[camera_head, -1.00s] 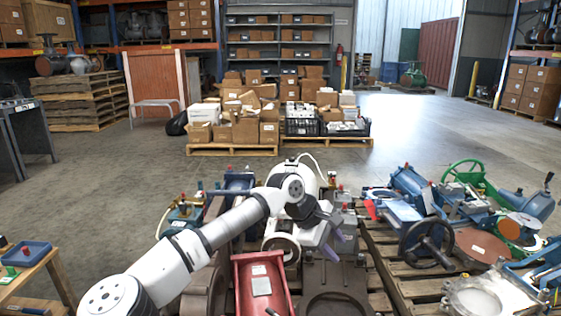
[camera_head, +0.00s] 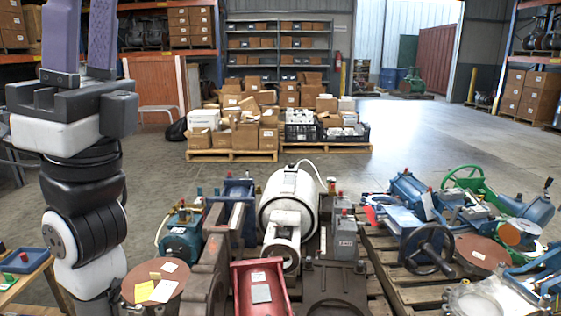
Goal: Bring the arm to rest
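My arm stands folded upright at the left of the head view, close to the camera. My gripper (camera_head: 81,35) is at its top and points up. Its two purple-grey fingers stand apart with a gap between them and nothing in the gap. The upper ends of the fingers reach the top edge of the picture. The gripper is clear of the goods on the pallets.
Pallets (camera_head: 408,285) with valves and machine parts fill the lower middle and right. A small wooden table (camera_head: 30,283) with a blue tray (camera_head: 24,260) is lower left. Open floor lies beyond.

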